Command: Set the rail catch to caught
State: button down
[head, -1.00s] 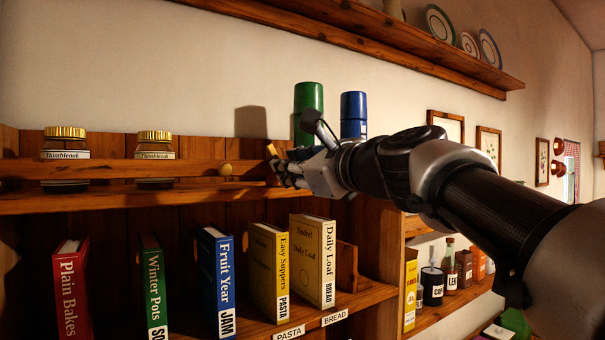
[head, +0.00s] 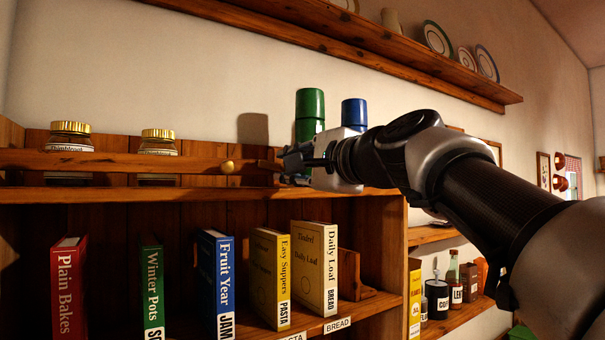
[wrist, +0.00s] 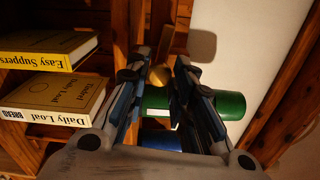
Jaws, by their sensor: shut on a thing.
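The wooden rail (head: 120,163) runs across the front of the upper shelf, with a round pale knob (head: 227,167) near its right end. My gripper (head: 284,162) is at the rail's right end, just right of the knob. In the wrist view, a small wooden piece that looks like the rail catch (wrist: 181,64) shows at the fingertips, beside the round knob (wrist: 160,76). My gripper (wrist: 167,80) is closed on the catch with a narrow gap between its fingers. The fingers hide much of the catch in the head view, so its exact angle is unclear.
Green (head: 310,105) and blue (head: 354,113) canisters stand close behind my gripper. Two gold-lidded jars (head: 70,135) (head: 158,140) stand behind the rail at left. Several books, including Daily Loaf (head: 316,268), stand on the shelf below. A plate shelf (head: 400,55) hangs above.

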jog(key=shift+n, duration=0.6)
jog(key=shift+n+b, duration=0.3)
jog(key=c, duration=1.4)
grip_release()
jog(key=v, duration=1.2)
jog(key=shift+f, duration=0.1)
